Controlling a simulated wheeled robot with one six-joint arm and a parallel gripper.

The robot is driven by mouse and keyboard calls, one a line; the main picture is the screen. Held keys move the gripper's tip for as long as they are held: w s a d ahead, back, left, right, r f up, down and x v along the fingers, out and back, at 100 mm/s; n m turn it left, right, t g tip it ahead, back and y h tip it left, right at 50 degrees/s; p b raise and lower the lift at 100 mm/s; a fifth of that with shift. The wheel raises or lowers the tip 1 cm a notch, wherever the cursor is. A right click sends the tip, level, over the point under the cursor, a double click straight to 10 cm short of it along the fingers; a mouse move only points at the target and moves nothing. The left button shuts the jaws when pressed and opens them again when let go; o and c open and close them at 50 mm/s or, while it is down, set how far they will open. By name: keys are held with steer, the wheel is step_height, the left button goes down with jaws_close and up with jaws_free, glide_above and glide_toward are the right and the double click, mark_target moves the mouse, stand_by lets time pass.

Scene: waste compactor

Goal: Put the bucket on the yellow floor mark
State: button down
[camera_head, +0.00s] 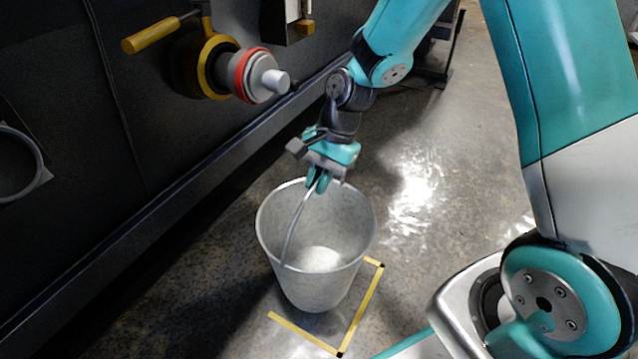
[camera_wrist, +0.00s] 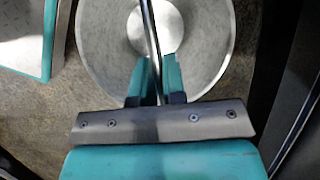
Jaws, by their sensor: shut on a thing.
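The bucket (camera_head: 318,283) is a grey metal pail, upright, with its wire handle raised. My gripper (camera_head: 319,184) is above the bucket's rim, shut on the handle. In the wrist view my gripper's fingers (camera_wrist: 153,80) pinch the handle, and the bucket (camera_wrist: 207,45) shows below them. The yellow floor mark (camera_head: 362,306) is an outline of tape with dark corners. It shows to the right of and in front of the bucket, which hides part of it. I cannot tell whether the bucket's base touches the floor.
A dark machine wall (camera_head: 70,170) runs along the left. A valve with a yellow lever (camera_head: 152,36) and a red-ringed fitting (camera_head: 262,76) stick out from it. The concrete floor (camera_head: 440,150) is clear behind and to the right of the bucket.

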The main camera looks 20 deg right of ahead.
steer(key=c, duration=1.2)
jaws_free()
steer(key=p+v, duration=0.8)
steer(key=v, duration=0.4)
steer(key=s+a+r+n, duration=0.4)
steer(key=s+r+n, duration=0.3)
steer(key=s+n, duration=0.2)
steer(key=s+a+r+n+t, duration=0.1)
steer(key=s+a+r+n, duration=0.4)
steer(key=s, duration=0.6)
step_height(320, 180, up, 3)
steer(key=n, duration=0.3)
steer(key=shift+s+a+f+n, duration=0.2)
steer(key=shift+n, duration=0.2)
